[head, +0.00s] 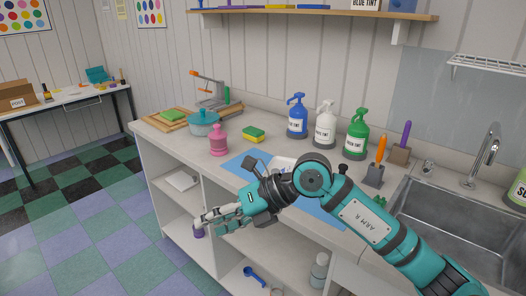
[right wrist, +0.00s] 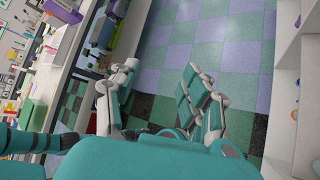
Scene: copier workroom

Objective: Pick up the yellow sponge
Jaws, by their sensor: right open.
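The yellow sponge (head: 253,135) lies on the counter in the head view, left of the blue spray bottle. It has a green layer on top and yellow below. My right gripper (head: 200,222) is open and empty in front of the counter, lower and nearer than the sponge, and apart from it. The right wrist view shows its spread fingers (right wrist: 160,100) with the checkered floor beyond; I cannot make out the sponge there.
A pink bottle (head: 218,140) and a teal pot (head: 204,123) stand left of the sponge. Blue (head: 297,119), white (head: 324,127) and green (head: 356,134) spray bottles stand to its right. A blue mat (head: 240,166) lies in front. The sink (head: 440,215) is at the right.

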